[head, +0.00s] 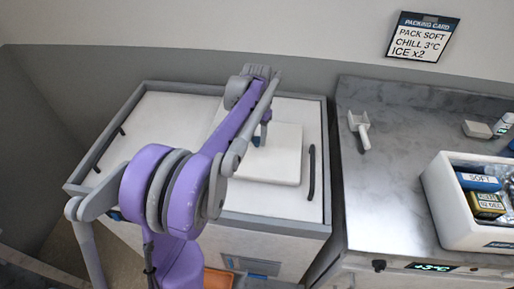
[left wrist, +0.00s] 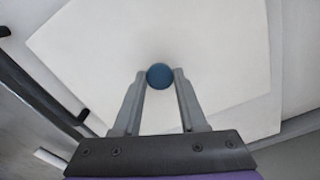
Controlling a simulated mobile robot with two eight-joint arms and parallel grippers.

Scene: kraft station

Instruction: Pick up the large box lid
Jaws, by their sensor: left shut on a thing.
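The large box lid (head: 283,160) is a white, square, flat panel with a blue round knob (head: 257,140). It lies on or just above the white top of a grey-framed chest; I cannot tell whether there is a gap under it. My left gripper (head: 265,133) comes down over it and is shut on the knob. In the left wrist view the fingertips (left wrist: 160,82) are on both sides of the blue knob (left wrist: 160,74), with the white lid (left wrist: 220,55) around it. My arm hides the lid's left part in the head view. My right gripper is not in view.
The chest top (head: 165,115) has black handles at left and right (head: 312,172). A packing card (head: 423,37) hangs on the wall.

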